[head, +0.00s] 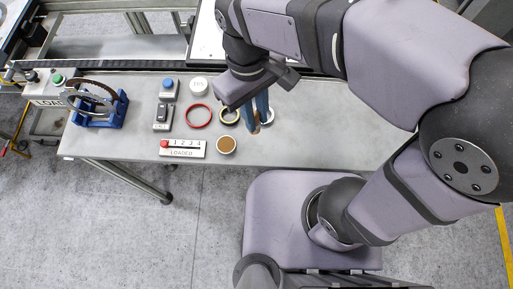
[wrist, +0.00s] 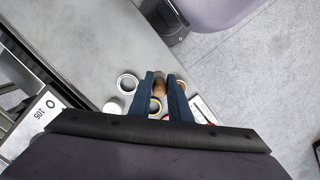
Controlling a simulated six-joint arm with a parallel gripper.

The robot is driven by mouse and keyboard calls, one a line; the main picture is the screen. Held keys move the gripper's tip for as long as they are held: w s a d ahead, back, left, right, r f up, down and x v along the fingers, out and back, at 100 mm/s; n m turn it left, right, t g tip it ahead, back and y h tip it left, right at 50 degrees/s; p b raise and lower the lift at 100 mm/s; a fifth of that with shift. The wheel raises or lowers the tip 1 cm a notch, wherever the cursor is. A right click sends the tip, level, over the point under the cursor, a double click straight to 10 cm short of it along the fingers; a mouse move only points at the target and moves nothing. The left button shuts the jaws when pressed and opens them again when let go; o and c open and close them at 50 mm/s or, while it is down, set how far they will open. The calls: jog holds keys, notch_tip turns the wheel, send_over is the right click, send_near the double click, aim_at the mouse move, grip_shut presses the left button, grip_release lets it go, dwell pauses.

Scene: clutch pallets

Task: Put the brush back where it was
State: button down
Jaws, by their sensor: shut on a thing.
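My gripper (head: 258,125) is above the table, right of the small parts, its blue fingers pointing down. It is shut on the brush (head: 255,123), of which only a small brown part shows. In the wrist view the brush (wrist: 158,88) is a brown, rounded end between the two blue fingers (wrist: 163,76). Its bristles are hidden. A white ring-shaped holder or dish (head: 269,118) is just right of the fingers and partly hidden by them. A yellow-rimmed ring (head: 229,116) lies to their left. I cannot tell whether the brush touches anything.
A tin with brown contents (head: 226,145) is near the front edge. The table (head: 340,125) is clear on the right.

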jog(key=shift+s+d+f+p, duration=0.1)
jog(key=shift+s+f, duration=0.05)
jog(key=shift+f, duration=1.55)
jog(key=shift+s+d+f+p, duration=0.1)
jog(key=shift+s+f+p, duration=0.1)
jog(key=shift+f, duration=1.55)
jog(key=shift+s+d+f+p, duration=0.1)
jog(key=shift+s+f, duration=0.05)
jog(key=shift+f, duration=1.55)
jog(key=shift+f, duration=0.2)
jog(key=c, duration=1.6)
grip_release()
jog(key=shift+c, duration=0.2)
jog(key=r, duration=0.4)
jog(key=w+a+r, duration=0.1)
jog(key=r, duration=0.7)
jog(key=shift+w+a+r+b, duration=0.15)
jog(key=shift+b, duration=0.15)
